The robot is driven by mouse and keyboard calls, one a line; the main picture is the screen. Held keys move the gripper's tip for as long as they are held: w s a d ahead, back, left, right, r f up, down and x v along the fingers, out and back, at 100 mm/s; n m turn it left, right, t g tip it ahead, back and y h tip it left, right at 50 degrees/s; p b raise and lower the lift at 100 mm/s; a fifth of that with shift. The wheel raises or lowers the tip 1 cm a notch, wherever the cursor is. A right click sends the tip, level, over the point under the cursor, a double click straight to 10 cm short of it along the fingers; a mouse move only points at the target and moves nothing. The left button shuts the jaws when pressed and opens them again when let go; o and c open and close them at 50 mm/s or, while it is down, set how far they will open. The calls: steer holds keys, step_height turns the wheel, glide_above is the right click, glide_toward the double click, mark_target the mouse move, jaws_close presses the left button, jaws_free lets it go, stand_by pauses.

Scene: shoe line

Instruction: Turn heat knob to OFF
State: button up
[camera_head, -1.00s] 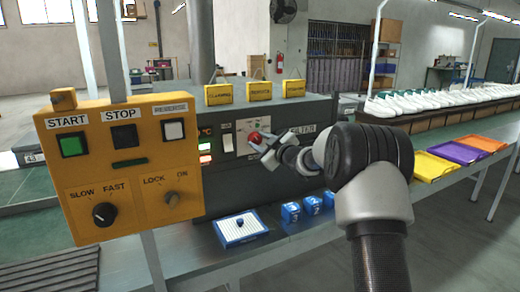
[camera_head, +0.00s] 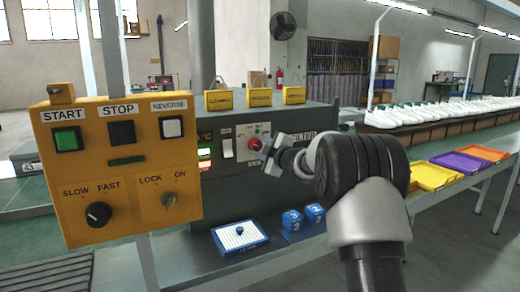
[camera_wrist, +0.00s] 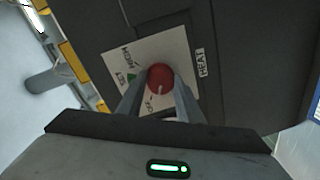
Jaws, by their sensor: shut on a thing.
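A short white mark on the knob points down in the wrist view, close to the OFF lettering. In the head view the red knob (camera_head: 254,144) shows on the front of the dark machine. My gripper (camera_wrist: 158,92) is shut on the knob, with one grey finger on each side. In the head view my gripper (camera_head: 262,147) reaches the knob from the right. The fingers partly cover the lower plate.
A white rocker switch (camera_head: 227,147) sits just left of the knob plate. A yellow control box (camera_head: 120,225) stands at the left front. A blue-and-white tray (camera_head: 240,250) and blue blocks (camera_head: 292,221) lie below the machine. Coloured trays (camera_head: 463,162) lie at right.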

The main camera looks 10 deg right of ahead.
steer(key=shift+a+r, duration=0.15)
steer(key=shift+r, duration=0.1)
steer(key=o, duration=1)
steer(key=shift+w+f, duration=0.1)
steer(key=shift+o, duration=0.2)
steer(key=shift+f, duration=0.1)
steer(key=p+v, duration=0.1)
steer(key=v, duration=1.6)
steer(key=shift+s+p, duration=0.25)
steer(key=shift+p, duration=0.05)
